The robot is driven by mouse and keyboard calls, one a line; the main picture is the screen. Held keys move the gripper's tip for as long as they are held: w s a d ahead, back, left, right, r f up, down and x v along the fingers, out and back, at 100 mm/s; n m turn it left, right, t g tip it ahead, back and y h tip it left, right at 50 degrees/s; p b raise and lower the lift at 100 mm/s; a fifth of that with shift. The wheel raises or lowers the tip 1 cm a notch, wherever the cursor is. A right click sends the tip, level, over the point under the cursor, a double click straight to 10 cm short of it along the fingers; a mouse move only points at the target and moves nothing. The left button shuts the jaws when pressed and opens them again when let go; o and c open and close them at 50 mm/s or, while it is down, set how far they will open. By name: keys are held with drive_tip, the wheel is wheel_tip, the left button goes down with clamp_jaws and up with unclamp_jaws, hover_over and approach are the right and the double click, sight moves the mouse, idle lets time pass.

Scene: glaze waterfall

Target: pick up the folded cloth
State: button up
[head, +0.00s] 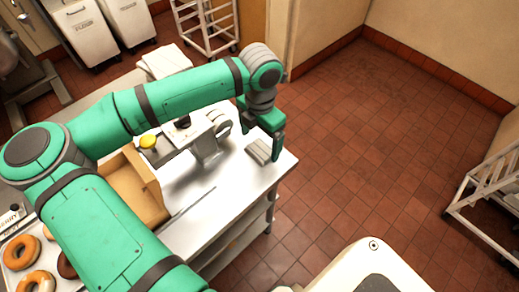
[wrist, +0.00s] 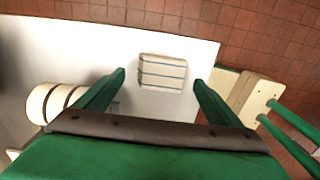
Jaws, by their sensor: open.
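The folded cloth (head: 258,151) is a small grey-white stack near the right corner of the steel table in the head view. In the wrist view the cloth (wrist: 162,73) is pale with thin blue stripes and lies flat on the white-looking tabletop. My gripper (head: 276,150) is close to the cloth, at its right in the head view. In the wrist view my gripper (wrist: 160,77) has its two green fingers spread wide, with the cloth between and just beyond their tips. The fingers do not touch the cloth in that view. Nothing is held.
A grey machine (head: 208,143) stands left of the cloth on the table (head: 185,225). A cardboard box (head: 135,190) and a tray of donuts (head: 12,277) are further left. A yellow round thing (head: 148,141) sits behind. Red tiled floor (head: 365,150) is open to the right.

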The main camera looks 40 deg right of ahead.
sight(260, 148)
wheel_tip(260, 148, down, 2)
drive_tip(key=shift+s+f, duration=0.1)
drive_tip(key=shift+f, duration=0.4)
drive_tip(key=c, duration=1.1)
drive_tip(key=shift+a+r, duration=0.1)
drive_tip(key=shift+r, duration=0.05)
drive_tip(key=shift+c, duration=0.2)
